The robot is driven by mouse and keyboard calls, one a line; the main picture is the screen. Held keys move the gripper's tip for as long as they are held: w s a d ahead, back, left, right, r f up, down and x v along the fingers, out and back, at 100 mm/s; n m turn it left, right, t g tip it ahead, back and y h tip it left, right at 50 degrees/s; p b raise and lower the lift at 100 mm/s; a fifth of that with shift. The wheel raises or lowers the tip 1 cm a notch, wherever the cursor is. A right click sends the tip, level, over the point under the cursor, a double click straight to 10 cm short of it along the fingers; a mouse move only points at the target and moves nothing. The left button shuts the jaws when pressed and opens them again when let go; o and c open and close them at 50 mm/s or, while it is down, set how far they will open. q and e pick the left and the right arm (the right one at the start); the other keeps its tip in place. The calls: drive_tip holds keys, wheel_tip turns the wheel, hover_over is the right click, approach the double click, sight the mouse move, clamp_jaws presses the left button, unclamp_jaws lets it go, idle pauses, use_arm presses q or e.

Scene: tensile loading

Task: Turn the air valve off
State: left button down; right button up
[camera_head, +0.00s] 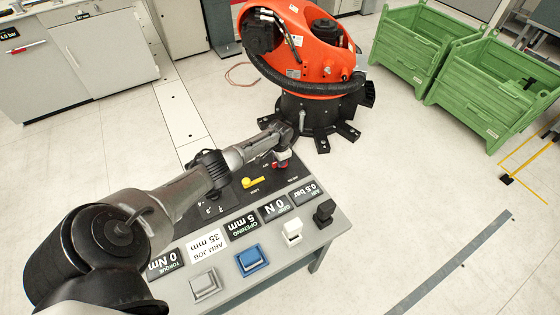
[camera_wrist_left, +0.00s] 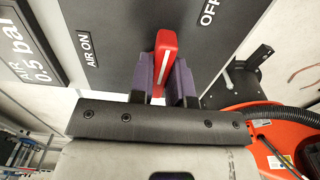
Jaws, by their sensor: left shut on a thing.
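The air valve's red handle (camera_wrist_left: 165,45), with a white stripe, is between the two purple fingers of my left gripper (camera_wrist_left: 161,66) in the left wrist view. The gripper is shut on it. The handle stands between the "AIR ON" label (camera_wrist_left: 89,49) on the left and the "OFF" label (camera_wrist_left: 209,14) on the right, apart from both. In the head view my left gripper (camera_head: 282,146) is at the far end of the dark panel, with a bit of the red handle (camera_head: 281,164) showing below it. The valve's base is hidden. My right gripper is not in view.
A yellow lever (camera_head: 253,182) lies on the panel nearer my arm. Display plates, a blue button (camera_head: 251,260), a white button (camera_head: 291,230) and a black button (camera_head: 324,213) line the console. An orange robot arm (camera_head: 300,50) stands close behind. Green crates (camera_head: 412,50) stand at the right.

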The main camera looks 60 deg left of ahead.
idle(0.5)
use_arm(q)
drive_tip(key=c, duration=1.1)
unclamp_jaws()
wheel_tip(320, 180, up, 14)
drive_tip(key=p, duration=0.3)
drive_tip(key=shift+p, duration=0.4)
